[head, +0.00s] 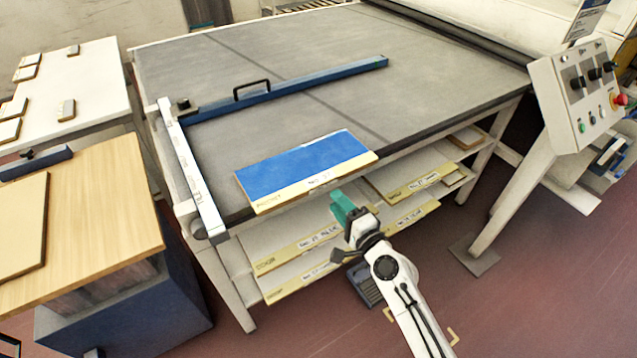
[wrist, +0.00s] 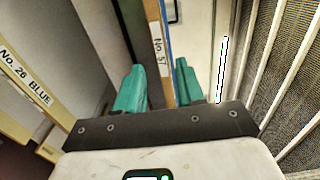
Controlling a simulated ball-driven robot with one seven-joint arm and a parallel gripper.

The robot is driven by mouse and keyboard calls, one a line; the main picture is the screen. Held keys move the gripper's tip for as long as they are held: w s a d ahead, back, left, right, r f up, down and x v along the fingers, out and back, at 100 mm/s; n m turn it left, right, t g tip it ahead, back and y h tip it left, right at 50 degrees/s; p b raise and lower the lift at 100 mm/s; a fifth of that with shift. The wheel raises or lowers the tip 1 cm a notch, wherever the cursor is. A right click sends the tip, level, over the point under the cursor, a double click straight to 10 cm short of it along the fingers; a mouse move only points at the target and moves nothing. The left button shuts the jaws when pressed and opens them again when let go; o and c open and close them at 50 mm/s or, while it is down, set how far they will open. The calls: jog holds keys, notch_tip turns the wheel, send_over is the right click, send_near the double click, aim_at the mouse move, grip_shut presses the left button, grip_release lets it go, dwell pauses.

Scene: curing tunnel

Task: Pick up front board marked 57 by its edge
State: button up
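The front board marked 57 (head: 300,166) lies flat at the front edge of the grey table top, with a blue upper face and a yellowish front strip. Its edge with the "No. 57" label also shows in the wrist view (wrist: 159,55), lined up with the gap between my fingertips. My gripper (head: 340,199), with teal fingers, is just in front of and a little below that edge in the head view. In the wrist view the fingers (wrist: 160,82) are apart with nothing gripped. A small gap seems to separate the fingertips from the board.
Shelves under the table hold several labelled boards (head: 420,184); one reads "No. 26 BLUE" (wrist: 28,78). A blue bar with a black handle (head: 290,90) lies across the table (head: 220,55). A control panel (head: 585,95) stands right, a wooden-topped bench (head: 100,200) left.

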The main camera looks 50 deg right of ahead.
aim_at(324, 186)
jog(key=shift+p+x, duration=0.3)
jog(key=shift+x, duration=3.55)
jog(key=shift+f, duration=0.1)
grip_shut()
notch_tip(324, 186, up, 4)
jog(key=p, duration=0.3)
jog(key=shift+f, duration=0.4)
